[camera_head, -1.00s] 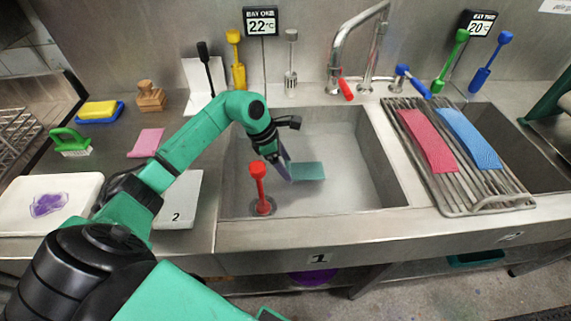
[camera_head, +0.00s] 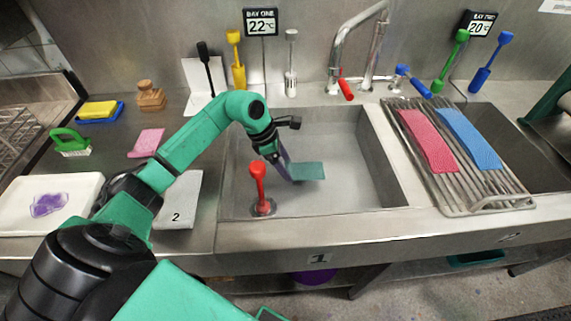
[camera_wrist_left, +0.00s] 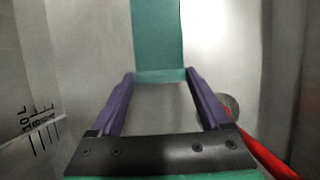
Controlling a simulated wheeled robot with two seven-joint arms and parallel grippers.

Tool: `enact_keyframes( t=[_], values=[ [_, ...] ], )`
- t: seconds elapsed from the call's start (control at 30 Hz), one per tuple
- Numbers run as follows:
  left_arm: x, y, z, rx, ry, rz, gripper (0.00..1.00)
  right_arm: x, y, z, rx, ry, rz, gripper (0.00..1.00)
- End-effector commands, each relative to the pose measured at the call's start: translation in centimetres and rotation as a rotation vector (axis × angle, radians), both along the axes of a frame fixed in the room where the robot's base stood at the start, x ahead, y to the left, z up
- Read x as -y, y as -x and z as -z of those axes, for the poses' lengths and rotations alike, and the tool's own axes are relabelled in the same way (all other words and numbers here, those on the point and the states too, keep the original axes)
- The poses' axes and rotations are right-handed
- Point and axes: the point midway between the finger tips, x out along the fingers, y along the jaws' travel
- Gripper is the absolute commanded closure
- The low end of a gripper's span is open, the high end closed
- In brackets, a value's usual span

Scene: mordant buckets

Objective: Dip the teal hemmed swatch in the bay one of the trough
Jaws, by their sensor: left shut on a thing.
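The teal swatch (camera_head: 308,171) is inside bay one (camera_head: 345,190), the left basin of the trough, marked 1 on its front. My left gripper (camera_head: 287,173) reaches down into this bay and is shut on the swatch's near edge. In the left wrist view the swatch (camera_wrist_left: 158,35) extends forward from between the purple fingertips (camera_wrist_left: 160,76). The swatch looks low over the grey basin bottom; I cannot tell whether it touches liquid. The "BAY ONE" display (camera_head: 261,22) reads 22°C. My right gripper is not in view.
A red upright plug (camera_head: 258,180) stands in bay one, left of the swatch. A rack (camera_head: 478,208) with a red swatch (camera_head: 428,140) and a blue swatch (camera_head: 468,138) spans the right side. The faucet (camera_head: 335,60) stands behind. The bay's right part is clear.

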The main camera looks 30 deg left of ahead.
Motion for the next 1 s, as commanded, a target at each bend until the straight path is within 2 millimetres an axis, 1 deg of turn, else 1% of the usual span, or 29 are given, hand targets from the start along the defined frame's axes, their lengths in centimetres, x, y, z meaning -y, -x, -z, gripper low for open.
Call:
enact_keyframes(
  t=[0.2,0.27,0.4,1.0],
  values=[
    [0.0,0.0,0.0,0.000,0.000,0.000,0.71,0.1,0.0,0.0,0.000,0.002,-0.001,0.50],
    [0.0,0.0,-0.4,0.001,0.000,0.000,0.71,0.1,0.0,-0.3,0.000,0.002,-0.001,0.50],
    [0.0,0.0,-2.3,0.001,-0.001,0.001,0.71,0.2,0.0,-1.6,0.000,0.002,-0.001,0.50],
    [0.0,0.0,-9.8,0.002,-0.001,0.000,0.71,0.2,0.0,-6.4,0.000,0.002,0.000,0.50]
  ],
)
